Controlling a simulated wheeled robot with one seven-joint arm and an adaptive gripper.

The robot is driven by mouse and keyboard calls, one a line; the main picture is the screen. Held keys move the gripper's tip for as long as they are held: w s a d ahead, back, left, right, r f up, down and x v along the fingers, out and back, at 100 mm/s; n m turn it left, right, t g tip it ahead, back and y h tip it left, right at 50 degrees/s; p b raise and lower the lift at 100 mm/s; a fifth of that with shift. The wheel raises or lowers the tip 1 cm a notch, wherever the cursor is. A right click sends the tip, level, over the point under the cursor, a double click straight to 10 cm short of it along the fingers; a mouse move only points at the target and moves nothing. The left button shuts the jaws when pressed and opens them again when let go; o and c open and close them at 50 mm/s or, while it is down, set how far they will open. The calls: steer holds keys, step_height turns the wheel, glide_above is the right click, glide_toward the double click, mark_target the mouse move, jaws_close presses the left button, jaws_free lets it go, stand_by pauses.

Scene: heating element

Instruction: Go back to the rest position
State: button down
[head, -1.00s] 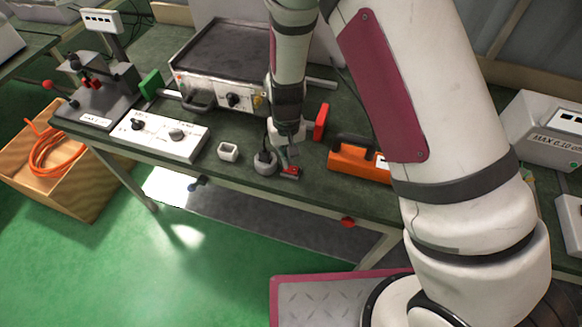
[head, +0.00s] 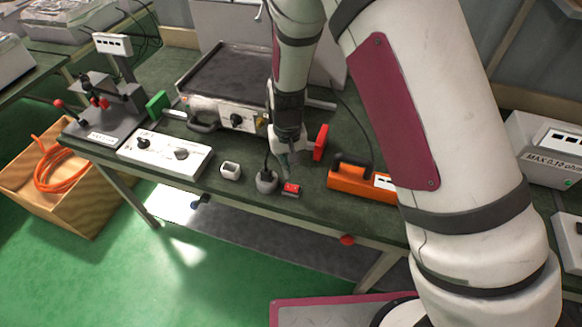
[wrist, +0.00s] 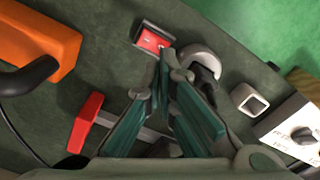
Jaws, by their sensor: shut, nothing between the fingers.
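My gripper (head: 284,163) hangs above the front part of the green workbench (head: 222,187), fingers pointing down. In the wrist view my gripper (wrist: 167,62) has its fingertips together with nothing between them. A small red switch (head: 291,189) lies on the bench just below and in front of it; it also shows in the wrist view (wrist: 152,39). A round grey socket with a black plug (head: 266,181) stands to the left of the switch. The socket's rim (wrist: 200,57) is close beside my fingers in the wrist view, apparently apart from them.
A red-handled clamp (head: 320,142) and an orange case (head: 352,182) stand to the right. A hot plate (head: 235,80) is behind. A small white square cup (head: 230,171) and a white control box (head: 165,155) are to the left. The bench's front edge is close.

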steer(key=s+d+r+t, duration=0.1)
steer(key=s+d+r, duration=0.15)
steer(key=r, duration=0.55)
steer(key=s+d+r+m+t+y, duration=0.1)
steer(key=d+r, duration=0.2)
steer(key=r, duration=0.5)
steer(key=s+d+r, duration=0.1)
steer(key=d+r, duration=0.2)
steer(key=r, duration=0.5)
steer(key=s+d+r+t, duration=0.1)
steer(key=s+d+r, duration=0.2)
steer(key=s, duration=0.2)
steer(key=s+d+r+t, duration=0.1)
steer(key=s+d+r, duration=0.2)
steer(key=s, duration=0.3)
steer(key=s+d+r+m+t+h, duration=0.1)
steer(key=s+d+r, duration=0.2)
steer(key=s+r, duration=0.2)
steer(key=shift+s+d+r+t, duration=0.15)
steer(key=shift+s+d+t, duration=0.15)
steer(key=shift+s, duration=0.35)
steer(key=shift+d, duration=0.1)
